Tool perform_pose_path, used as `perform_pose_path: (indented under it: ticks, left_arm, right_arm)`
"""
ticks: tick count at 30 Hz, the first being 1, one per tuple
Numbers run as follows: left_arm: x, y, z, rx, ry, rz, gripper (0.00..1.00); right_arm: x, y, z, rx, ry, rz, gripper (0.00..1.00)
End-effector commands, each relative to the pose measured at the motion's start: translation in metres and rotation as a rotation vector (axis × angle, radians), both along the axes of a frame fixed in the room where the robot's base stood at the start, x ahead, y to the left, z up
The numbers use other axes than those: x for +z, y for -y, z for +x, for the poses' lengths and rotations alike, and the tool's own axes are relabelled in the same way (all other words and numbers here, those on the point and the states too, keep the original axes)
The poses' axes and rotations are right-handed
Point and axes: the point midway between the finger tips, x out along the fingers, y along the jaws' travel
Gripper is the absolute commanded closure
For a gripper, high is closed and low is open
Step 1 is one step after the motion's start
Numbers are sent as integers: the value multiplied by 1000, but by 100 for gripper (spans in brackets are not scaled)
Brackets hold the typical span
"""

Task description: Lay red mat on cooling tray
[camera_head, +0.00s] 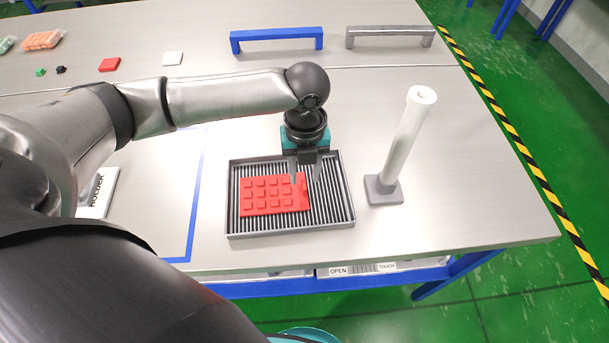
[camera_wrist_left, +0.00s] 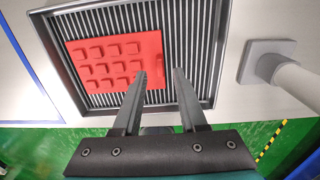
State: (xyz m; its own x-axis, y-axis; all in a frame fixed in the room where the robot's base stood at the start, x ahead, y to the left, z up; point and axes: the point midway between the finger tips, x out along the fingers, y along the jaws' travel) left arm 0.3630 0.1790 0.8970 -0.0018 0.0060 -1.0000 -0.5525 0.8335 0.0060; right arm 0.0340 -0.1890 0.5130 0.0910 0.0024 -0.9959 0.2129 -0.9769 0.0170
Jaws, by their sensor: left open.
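The red mat (camera_head: 262,196), a flat rectangle with rows of raised squares, lies flat inside the ribbed grey cooling tray (camera_head: 340,214). It sits toward the left of the tray, with bare ribs at its right. In the left wrist view, the mat (camera_wrist_left: 105,62) lies on the ribs within the tray (camera_wrist_left: 222,50) rim. My left gripper (camera_head: 306,183) is open, pointing down over the mat's right edge. In the left wrist view, its two fingers (camera_wrist_left: 159,75) are apart, one overlapping the mat's edge in the picture, with nothing held between them. My right gripper is not in view.
A white post on a grey base (camera_head: 384,190) stands right of the tray. Blue (camera_head: 277,35) and grey (camera_head: 390,33) handles are at the back. A white HOLDER piece (camera_head: 97,196) and blue tape lines (camera_head: 196,190) are on the left. The table's front edge is close to the tray.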

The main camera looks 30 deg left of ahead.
Motion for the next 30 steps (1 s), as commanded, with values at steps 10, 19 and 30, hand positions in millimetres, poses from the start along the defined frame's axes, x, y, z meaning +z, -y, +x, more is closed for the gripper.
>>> perform_pose_path:
  ticks: [10,19,30]
  left_arm:
    - [75,0,1,0,3,-1,58]
    - [96,0,0,2,0,0,58]
    - [91,7,-1,20,3,-12,58]
  right_arm:
    - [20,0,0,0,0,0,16]
    - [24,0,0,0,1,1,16]
    - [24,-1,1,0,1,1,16]
